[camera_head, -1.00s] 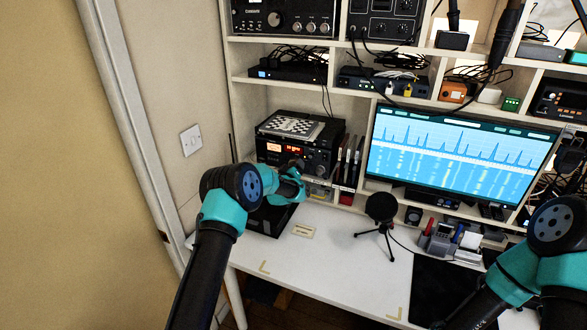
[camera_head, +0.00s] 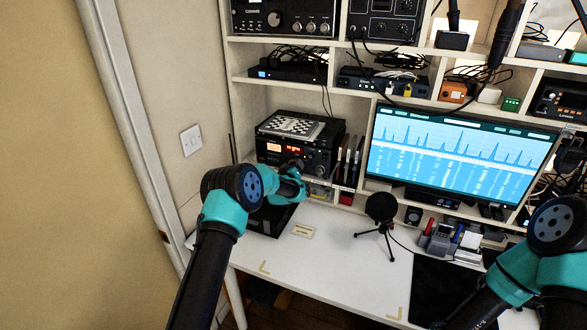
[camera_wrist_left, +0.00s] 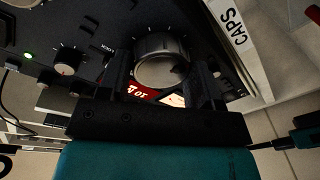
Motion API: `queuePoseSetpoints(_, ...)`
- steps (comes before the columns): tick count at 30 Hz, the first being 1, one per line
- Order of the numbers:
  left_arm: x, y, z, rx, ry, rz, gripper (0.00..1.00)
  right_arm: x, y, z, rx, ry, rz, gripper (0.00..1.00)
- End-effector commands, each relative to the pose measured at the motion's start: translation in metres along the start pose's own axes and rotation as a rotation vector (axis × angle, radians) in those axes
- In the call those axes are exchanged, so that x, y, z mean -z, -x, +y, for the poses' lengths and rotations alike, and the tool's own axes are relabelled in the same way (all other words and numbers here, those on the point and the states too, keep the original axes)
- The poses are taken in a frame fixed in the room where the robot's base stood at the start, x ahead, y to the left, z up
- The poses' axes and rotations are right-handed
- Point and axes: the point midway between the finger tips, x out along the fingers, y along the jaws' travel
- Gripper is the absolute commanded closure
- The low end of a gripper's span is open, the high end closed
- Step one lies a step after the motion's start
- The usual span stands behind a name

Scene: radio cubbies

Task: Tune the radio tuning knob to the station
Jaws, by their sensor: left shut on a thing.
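The black radio (camera_head: 292,150) stands in a cubby at the left, with an orange-lit display (camera_head: 275,147) on its front. My left gripper (camera_head: 300,168) is at the right part of the radio's front. In the left wrist view, the large silver tuning knob (camera_wrist_left: 160,62) sits between the two dark fingers of my left gripper (camera_wrist_left: 163,75), which is shut on it. White tick marks ring the knob on the panel. The knob is mostly hidden by the gripper in the head view. My right arm shows at the lower right, but its fingertips are out of view.
A smaller knob (camera_wrist_left: 68,60) and a green light (camera_wrist_left: 28,56) are left of the tuning knob. A white "CAPS" label (camera_wrist_left: 232,24) is close on the right. A microphone on a tripod (camera_head: 382,208) stands on the white desk (camera_head: 330,250), whose front middle is clear.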

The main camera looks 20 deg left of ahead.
Motion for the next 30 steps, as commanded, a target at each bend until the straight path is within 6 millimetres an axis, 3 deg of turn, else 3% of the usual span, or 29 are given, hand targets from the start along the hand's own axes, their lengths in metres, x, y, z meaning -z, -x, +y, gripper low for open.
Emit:
queuePoseSetpoints(12, -0.0007, 0.0000, -0.0006, -0.022, -0.319, 0.029, 0.65, 0.0000, 0.0000, 0.0000, 0.000, 0.000, 0.000, 0.15)
queuePoseSetpoints(23, -0.0006, -0.0001, -0.0006, -0.024, -0.344, 0.031, 0.65, 0.0000, 0.0000, 0.0000, 0.000, 0.000, 0.000, 0.15)
queuePoseSetpoints(24, -0.0005, -0.0001, -0.0006, -0.024, -0.344, 0.031, 0.38, 0.0000, 0.0000, 0.0000, 0.000, 0.000, 0.000, 0.15)
queuePoseSetpoints(27, -0.0005, -0.0001, -0.0006, -0.023, -0.343, 0.031, 0.31, 0.0000, 0.0000, 0.0000, 0.000, 0.000, 0.000, 0.15)
queuePoseSetpoints(30, -0.0006, -0.0001, -0.0006, -0.023, -0.343, 0.031, 0.31, 0.0000, 0.0000, 0.0000, 0.000, 0.000, 0.000, 0.15)
